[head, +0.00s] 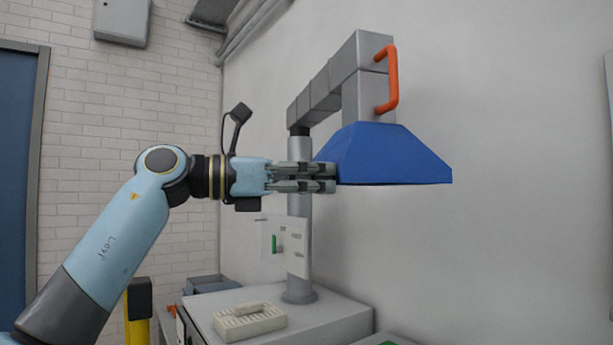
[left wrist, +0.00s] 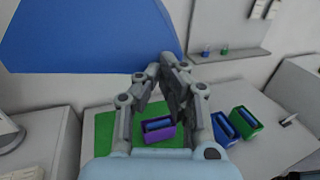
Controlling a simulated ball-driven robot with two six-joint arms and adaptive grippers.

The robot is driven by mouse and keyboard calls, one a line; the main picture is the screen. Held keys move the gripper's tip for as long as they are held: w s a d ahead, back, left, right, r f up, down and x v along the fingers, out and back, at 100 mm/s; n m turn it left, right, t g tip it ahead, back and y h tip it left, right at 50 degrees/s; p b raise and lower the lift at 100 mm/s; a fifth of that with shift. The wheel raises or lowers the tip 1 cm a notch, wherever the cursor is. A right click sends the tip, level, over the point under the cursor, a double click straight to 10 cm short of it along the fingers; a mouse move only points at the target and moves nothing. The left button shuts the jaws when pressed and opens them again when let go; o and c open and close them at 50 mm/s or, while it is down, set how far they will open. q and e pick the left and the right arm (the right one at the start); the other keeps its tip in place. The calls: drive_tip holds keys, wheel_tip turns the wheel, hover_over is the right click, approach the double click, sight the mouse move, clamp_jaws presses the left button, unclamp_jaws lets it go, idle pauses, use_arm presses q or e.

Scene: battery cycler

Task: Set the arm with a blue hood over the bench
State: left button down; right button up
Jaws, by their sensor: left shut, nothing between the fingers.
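The blue hood (head: 390,158) hangs from the end of a grey jointed arm (head: 325,88) on a grey upright post (head: 299,225). An orange handle (head: 391,78) is fixed to the arm's end above the hood. My left gripper (head: 333,178) is shut and empty, its fingertips at the hood's left lower side in the head view; I cannot tell whether they touch. The left wrist view shows the hood (left wrist: 90,35) at upper left, beyond the fingers (left wrist: 165,65). The bench has a green mat (left wrist: 103,135) below the hood. My right gripper is not in view.
A purple box (left wrist: 158,130) stands on the mat, with a blue box (left wrist: 222,128) and a green box (left wrist: 246,122) to its right. A wall shelf (left wrist: 225,60) holds small items. A pale slotted tray (head: 250,321) sits on a cabinet by the post.

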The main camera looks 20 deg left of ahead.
sight(400, 176)
use_arm(q)
drive_tip(key=x, duration=0.8)
drive_tip(key=s+x, duration=0.1)
drive_tip(key=x, duration=0.4)
drive_tip(key=shift+d, duration=0.3)
drive_tip(key=shift+s+r, duration=0.1)
drive_tip(key=shift+r, duration=0.05)
drive_tip(key=shift+d, duration=0.15)
